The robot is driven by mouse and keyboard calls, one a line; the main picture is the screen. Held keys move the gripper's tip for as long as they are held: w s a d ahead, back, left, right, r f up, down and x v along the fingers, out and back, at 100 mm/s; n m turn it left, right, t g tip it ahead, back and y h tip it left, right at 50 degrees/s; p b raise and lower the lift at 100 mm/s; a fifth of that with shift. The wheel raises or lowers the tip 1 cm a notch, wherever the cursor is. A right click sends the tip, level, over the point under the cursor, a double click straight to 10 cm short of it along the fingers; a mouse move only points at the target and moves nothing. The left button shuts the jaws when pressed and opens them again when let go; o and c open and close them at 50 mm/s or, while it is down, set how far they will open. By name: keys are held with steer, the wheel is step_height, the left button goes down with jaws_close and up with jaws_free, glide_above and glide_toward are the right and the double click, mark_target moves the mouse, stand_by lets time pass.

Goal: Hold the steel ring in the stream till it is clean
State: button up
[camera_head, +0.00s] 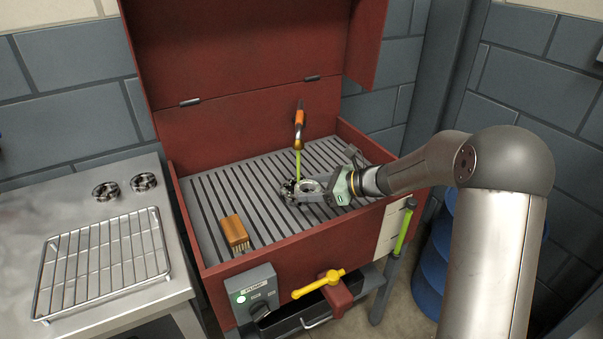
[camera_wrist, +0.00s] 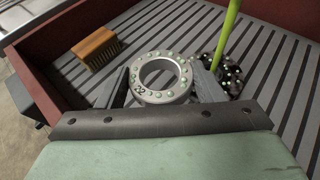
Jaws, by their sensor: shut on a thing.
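The steel ring (camera_wrist: 144,94) sits between the two fingers of my gripper (camera_wrist: 162,82) in the wrist view. It looks mostly bright grey, with small pale studs or spots around its face and a dark mark like "22". In the head view my gripper (camera_head: 312,187) holds the ring low over the slatted grate. The yellow-green stream (camera_wrist: 230,35) runs from the orange-collared nozzle (camera_head: 299,118). In the wrist view it comes down right of the ring, beside the right finger, onto a dark clump with pale spots (camera_wrist: 229,77). I cannot tell what the clump is.
The red washer basin (camera_head: 245,270) has a slatted grate (camera_head: 225,190) and a raised lid (camera_head: 240,50). An orange brush (camera_head: 235,232) lies at its left. A pump box (camera_head: 252,291) and yellow-handled valve (camera_head: 318,283) are in front. Two rings (camera_head: 143,181) and a wire rack (camera_head: 105,262) lie on the left bench.

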steer(key=shift+r, duration=0.1)
stand_by(0.5)
steer(key=shift+s+d+r+p, duration=0.15)
steer(key=shift+s+r+p, duration=0.15)
steer(key=shift+s+r, duration=0.3)
steer(key=shift+s+d+r+p, duration=0.15)
steer(key=shift+s+r+p, duration=0.15)
steer(key=shift+s+r, duration=0.2)
steer(key=shift+s+d+r+p, duration=0.25)
steer(key=shift+s+r, duration=0.2)
steer(key=shift+s, duration=0.25)
steer(key=shift+s+d+r+p, duration=0.1)
steer(key=shift+s+r+p, duration=0.25)
steer(key=shift+s, duration=0.3)
